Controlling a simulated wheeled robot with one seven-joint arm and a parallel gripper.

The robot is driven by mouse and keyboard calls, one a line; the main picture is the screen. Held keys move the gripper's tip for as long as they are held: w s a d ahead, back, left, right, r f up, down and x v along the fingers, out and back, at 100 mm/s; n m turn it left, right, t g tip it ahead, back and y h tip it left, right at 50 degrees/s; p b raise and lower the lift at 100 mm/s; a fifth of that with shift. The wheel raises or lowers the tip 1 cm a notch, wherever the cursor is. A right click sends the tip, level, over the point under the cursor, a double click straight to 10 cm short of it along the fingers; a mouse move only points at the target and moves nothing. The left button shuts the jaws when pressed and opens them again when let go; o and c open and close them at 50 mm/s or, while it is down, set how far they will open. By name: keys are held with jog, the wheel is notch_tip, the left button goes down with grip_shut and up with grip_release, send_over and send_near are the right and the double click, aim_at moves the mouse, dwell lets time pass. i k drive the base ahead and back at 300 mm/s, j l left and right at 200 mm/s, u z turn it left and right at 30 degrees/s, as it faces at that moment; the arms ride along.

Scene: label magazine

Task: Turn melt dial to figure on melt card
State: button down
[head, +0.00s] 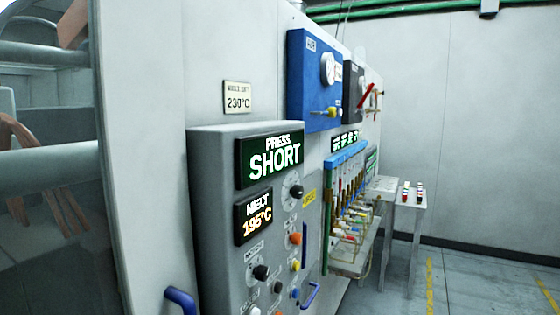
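A small card (237,97) on the pale wall above the grey control box reads 230°C; its top line is too small to read surely. The melt display (254,217) on the box's front reads MELT 195°C in yellow. A black dial (293,191) sits just right of this display. Another black knob (260,272) sits below it. The small labels by the knobs are not legible, so I cannot tell which is the melt dial. My gripper is not in view.
A blue gauge panel (310,80), a rack of tubes (347,195) and a small table (411,202) stand beyond. Floor at right is clear.

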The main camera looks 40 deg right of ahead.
aim_at(296, 191)
jog(key=k+l+z, duration=0.1)
jog(key=l, duration=0.25)
jog(key=k+l+z, duration=0.15)
jog(key=l, duration=0.2)
jog(key=k+l+z, duration=0.1)
jog(key=l, duration=0.25)
jog(key=k, duration=0.1)
